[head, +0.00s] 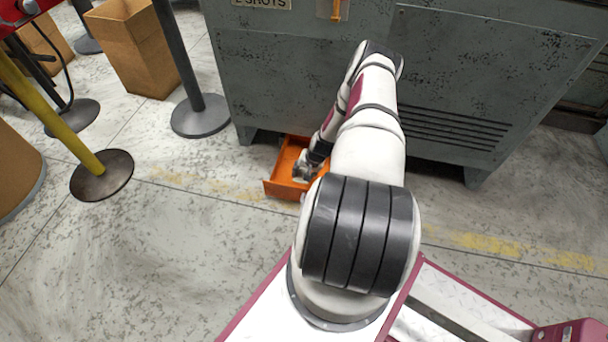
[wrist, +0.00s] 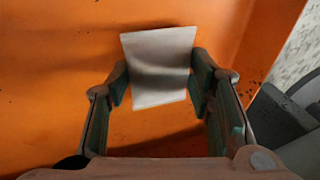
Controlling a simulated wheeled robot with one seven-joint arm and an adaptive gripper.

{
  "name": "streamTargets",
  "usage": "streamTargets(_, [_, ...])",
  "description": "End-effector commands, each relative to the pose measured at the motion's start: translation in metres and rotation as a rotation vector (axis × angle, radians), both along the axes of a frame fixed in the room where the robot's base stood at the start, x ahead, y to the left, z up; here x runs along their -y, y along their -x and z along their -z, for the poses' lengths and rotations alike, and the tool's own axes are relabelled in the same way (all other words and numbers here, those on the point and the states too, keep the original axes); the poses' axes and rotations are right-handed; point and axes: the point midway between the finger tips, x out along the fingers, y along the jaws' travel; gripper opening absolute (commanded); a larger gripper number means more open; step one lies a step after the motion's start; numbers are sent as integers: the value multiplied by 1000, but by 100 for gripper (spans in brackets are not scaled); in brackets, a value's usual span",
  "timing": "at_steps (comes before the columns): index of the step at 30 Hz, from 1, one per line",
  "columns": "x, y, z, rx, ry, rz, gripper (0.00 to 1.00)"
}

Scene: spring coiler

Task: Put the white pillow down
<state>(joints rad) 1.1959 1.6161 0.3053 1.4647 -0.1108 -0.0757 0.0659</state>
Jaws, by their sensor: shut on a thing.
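The white pillow (wrist: 160,62) shows in the wrist view as a pale, flat-looking block with a shaded band across it. My gripper (wrist: 158,84) is shut on it, one finger at each side. Behind the pillow is the orange surface of a bin (wrist: 50,70), and I cannot tell whether the pillow touches it. In the head view, my gripper (head: 307,170) reaches down into the orange bin (head: 284,191) on the floor. The pillow cannot be made out clearly there.
A grey-green machine cabinet (head: 270,85) stands right behind the bin. A dark post (head: 201,117) and a yellow post (head: 102,175) on round bases stand to the left, with a cardboard box (head: 135,45) behind. Floor in front of the bin, left of my base, is clear.

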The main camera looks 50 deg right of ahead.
Motion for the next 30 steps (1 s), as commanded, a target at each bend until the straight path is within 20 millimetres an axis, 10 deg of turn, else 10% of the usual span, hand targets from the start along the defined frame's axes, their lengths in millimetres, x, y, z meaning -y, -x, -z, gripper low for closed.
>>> streamTargets(10, [1,-1,2,0,1,-1,24])
streamTargets(11, [1,-1,2,0,1,-1,52])
streamTargets(13, [1,-1,2,0,1,-1,68])
streamTargets(30, [1,7,-27,0,1,-1,68])
